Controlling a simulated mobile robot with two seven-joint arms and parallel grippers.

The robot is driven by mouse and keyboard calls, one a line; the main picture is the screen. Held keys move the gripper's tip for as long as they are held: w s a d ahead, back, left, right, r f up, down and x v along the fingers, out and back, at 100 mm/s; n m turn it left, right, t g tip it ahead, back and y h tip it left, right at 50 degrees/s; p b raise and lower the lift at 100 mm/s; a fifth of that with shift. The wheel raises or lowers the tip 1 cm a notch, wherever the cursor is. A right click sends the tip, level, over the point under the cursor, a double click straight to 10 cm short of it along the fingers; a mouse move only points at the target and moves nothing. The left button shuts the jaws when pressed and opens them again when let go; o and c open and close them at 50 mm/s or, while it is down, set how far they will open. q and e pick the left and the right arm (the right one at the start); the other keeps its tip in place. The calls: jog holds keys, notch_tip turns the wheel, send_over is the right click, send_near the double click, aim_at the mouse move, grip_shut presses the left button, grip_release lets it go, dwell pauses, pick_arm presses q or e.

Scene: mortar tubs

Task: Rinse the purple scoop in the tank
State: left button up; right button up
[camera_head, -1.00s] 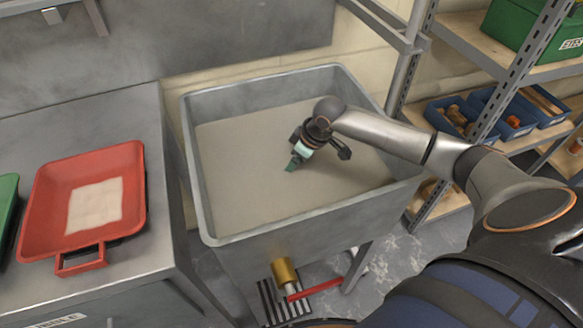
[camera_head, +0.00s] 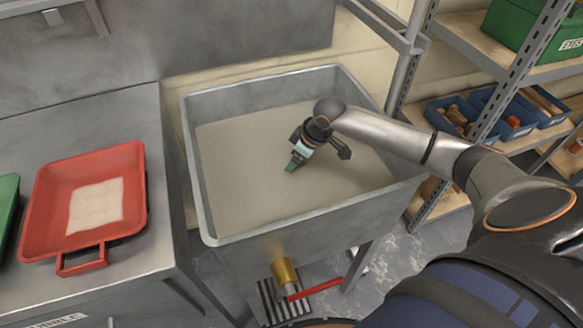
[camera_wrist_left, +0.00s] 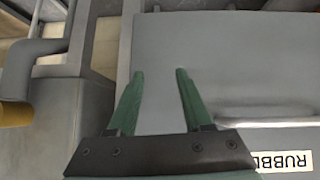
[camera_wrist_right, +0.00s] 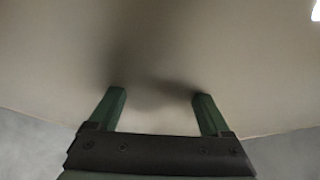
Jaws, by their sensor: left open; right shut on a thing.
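The tank (camera_head: 330,222) is a deep grey tub filled with cloudy beige liquid (camera_head: 235,170). My right gripper (camera_head: 292,165) reaches down over the middle of the tank, its green fingers at the liquid. In the right wrist view its fingers (camera_wrist_right: 160,98) stand apart, with the beige surface and a dark shadow beyond them. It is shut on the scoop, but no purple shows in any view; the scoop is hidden. My left gripper (camera_wrist_left: 160,80) is open and empty in front of a grey panel; it is not in the head view.
A red tray (camera_head: 48,215) with a pale patch lies on the steel bench (camera_head: 130,275) left of the tank. A brass-coloured cylinder (camera_head: 285,271) and a red bar (camera_head: 316,289) are below the tank front. Shelves with blue bins (camera_head: 447,115) stand at the right.

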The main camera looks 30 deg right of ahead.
jog(key=shift+r+p, duration=0.5)
jog(key=shift+r, duration=0.15)
jog(key=shift+r+p, duration=0.35)
notch_tip(320, 180, up, 2)
jog(key=shift+p, duration=1.2)
jog(key=shift+r+p, duration=0.35)
jog(key=shift+p, duration=0.05)
jog(key=shift+r+p, duration=0.95)
jog(key=shift+p, duration=0.1)
pick_arm(q)
notch_tip(320, 180, up, 12)
jog(key=s+a+p, duration=0.1)
jog(key=a+p, duration=0.1)
jog(key=p, duration=0.4)
jog(key=shift+a+y+p, duration=0.15)
jog(key=shift+y+p, duration=0.15)
pick_arm(e)
jog(key=shift+r, duration=6.75)
pick_arm(q)
jog(key=shift+s, duration=0.1)
